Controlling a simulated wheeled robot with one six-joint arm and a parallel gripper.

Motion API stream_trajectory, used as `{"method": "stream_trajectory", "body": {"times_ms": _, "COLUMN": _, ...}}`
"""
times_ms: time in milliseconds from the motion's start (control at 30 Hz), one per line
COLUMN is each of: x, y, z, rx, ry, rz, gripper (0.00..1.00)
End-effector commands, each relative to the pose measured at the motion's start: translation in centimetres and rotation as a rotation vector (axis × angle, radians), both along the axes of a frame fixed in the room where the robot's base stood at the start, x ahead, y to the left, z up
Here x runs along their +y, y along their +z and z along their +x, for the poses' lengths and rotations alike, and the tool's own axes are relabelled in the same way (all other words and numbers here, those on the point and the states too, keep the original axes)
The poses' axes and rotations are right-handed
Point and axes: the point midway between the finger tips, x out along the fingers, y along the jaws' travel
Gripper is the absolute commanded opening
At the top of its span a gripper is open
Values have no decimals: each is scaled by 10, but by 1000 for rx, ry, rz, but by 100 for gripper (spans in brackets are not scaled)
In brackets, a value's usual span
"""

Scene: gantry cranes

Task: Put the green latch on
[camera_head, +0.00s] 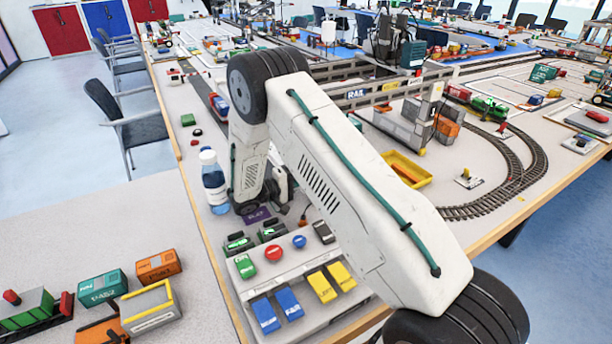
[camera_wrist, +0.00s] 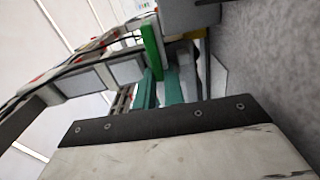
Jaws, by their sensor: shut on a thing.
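A control panel (camera_head: 290,262) stands on the near table in the head view. A green block-like control (camera_head: 245,266) sits at its left, beside a round red button (camera_head: 274,253); I cannot tell for sure that this is the green latch. My gripper (camera_wrist: 162,76) shows in the wrist view as two teal fingers close together. It is shut on an upright bright green piece (camera_wrist: 152,46) at the fingertips. I cannot tell whether that piece is fixed to something.
Two yellow switches (camera_head: 331,282) and two blue switches (camera_head: 277,309) sit on the panel. A water bottle (camera_head: 215,185) stands behind it. Toy containers (camera_head: 102,288) lie on the left table. A yellow tray (camera_head: 407,170) and curved track (camera_head: 515,180) lie to the right.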

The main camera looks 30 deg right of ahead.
Motion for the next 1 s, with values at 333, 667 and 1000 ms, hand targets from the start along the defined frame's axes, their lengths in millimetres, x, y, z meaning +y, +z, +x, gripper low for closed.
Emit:
{"method": "stream_trajectory", "body": {"times_ms": 333, "x": 0, "y": -3, "z": 1, "rx": 49, "ry": 1, "rz": 0, "gripper": 0}}
{"method": "stream_trajectory", "body": {"times_ms": 667, "x": 0, "y": -3, "z": 1, "rx": 49, "ry": 1, "rz": 1, "gripper": 22}}
{"method": "stream_trajectory", "body": {"times_ms": 1000, "x": 0, "y": -5, "z": 0, "rx": 51, "ry": 1, "rz": 3, "gripper": 33}}
